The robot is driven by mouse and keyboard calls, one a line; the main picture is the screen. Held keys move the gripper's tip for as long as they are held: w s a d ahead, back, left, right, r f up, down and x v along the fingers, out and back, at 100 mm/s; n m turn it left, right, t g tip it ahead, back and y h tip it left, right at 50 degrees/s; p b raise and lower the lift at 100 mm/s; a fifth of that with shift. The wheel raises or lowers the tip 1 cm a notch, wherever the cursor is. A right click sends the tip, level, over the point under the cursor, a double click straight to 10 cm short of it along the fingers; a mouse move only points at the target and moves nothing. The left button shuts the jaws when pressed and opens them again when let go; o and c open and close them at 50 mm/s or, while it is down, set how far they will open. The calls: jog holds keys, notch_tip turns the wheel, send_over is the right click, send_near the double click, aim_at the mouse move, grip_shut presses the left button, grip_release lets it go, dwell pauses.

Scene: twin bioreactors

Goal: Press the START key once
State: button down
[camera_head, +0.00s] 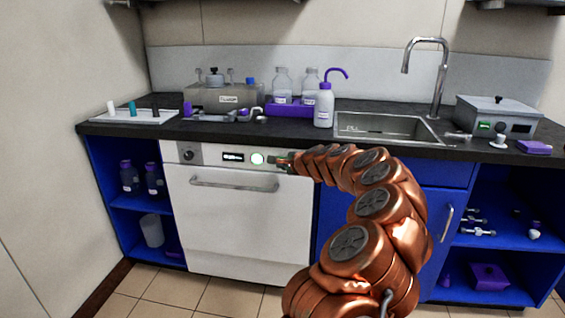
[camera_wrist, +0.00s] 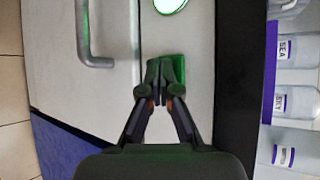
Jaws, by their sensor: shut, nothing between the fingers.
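The white front-panel appliance (camera_head: 235,220) under the counter carries a control strip with a dark knob, a small display (camera_head: 233,157) and a round, green-lit disc (camera_head: 257,158). The lit disc also shows at the top of the wrist view (camera_wrist: 170,4). A green square key (camera_wrist: 178,62) is beside it, partly hidden by my fingertips; no START lettering is readable. My gripper (camera_wrist: 162,75) is shut and empty, with its tips over the green key. In the head view my gripper (camera_head: 277,161) is at the strip, right of the disc. I cannot tell whether the tips touch the key.
The appliance's bar handle (camera_head: 235,184) runs below the strip. The dark counter edge (camera_wrist: 236,90) lies close beside my gripper. Above are a purple tray with bottles, a wash bottle (camera_head: 324,106) and a sink (camera_head: 385,127). Open blue shelves stand on both sides.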

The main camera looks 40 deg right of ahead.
jog(key=shift+s+a, duration=0.3)
jog(key=shift+a, duration=0.2)
jog(key=shift+s+a+p, duration=0.4)
jog(key=shift+s+a, duration=0.35)
jog(key=shift+a, duration=0.3)
jog(key=shift+s+a+p, duration=0.4)
jog(key=shift+s+a, duration=0.3)
jog(key=shift+a, duration=0.3)
